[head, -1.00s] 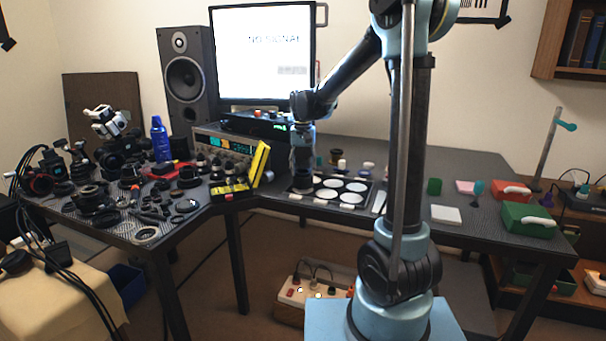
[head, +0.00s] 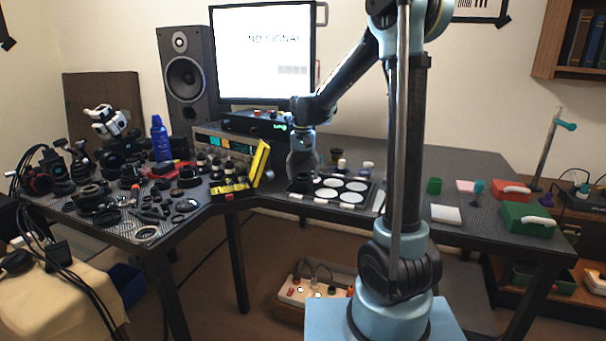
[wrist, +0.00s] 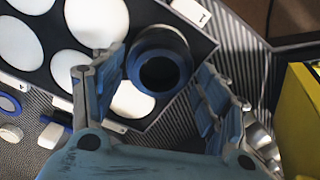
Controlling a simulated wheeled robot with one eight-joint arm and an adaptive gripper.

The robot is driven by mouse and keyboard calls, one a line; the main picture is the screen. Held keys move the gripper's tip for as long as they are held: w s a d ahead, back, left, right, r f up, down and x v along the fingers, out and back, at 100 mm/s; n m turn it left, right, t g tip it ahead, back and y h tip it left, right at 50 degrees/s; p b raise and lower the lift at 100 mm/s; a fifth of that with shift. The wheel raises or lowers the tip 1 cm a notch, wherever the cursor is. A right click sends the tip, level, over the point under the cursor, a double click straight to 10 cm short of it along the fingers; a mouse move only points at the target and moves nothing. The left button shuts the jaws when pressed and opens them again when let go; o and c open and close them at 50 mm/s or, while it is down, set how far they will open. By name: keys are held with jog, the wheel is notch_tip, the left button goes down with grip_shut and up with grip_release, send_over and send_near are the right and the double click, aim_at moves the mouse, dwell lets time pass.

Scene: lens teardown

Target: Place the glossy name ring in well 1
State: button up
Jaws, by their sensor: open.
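The name ring (wrist: 176,45) is a short dark cylinder with a black round opening in the wrist view. It stands at one end of the black well tray (wrist: 190,62), partly covering a white round well (wrist: 132,100). A tag reading "1" (wrist: 194,12) is on the tray's edge near it. In the head view, the ring (head: 302,184) is a small dark shape at the tray's left end. My gripper (wrist: 160,95) is open, its two fingers apart on either side of the ring in the picture. In the head view, my gripper (head: 301,175) is just above it.
Several bare white wells (head: 352,197) lie to the right in the tray. A yellow panel (head: 260,163) stands close on the left of my gripper. Dark lens parts crowd the left table. Small jars (head: 337,156) stand behind the tray.

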notch_tip(320, 180, up, 11)
jog(key=s+d, duration=0.8)
jog(key=s+d+f, duration=0.4)
jog(key=s+f, duration=0.1)
jog(key=s, duration=0.3)
jog(key=s+d+f+t, duration=0.1)
jog(key=s+d+f, duration=0.4)
jog(key=s+f, duration=0.1)
jog(key=s+d+f+t, duration=0.1)
jog(key=s+d+f, duration=0.3)
jog(key=s, duration=0.5)
jog(key=shift+s+d+f, duration=0.25)
jog(key=shift+s+f, duration=0.1)
jog(key=shift+f, duration=0.6)
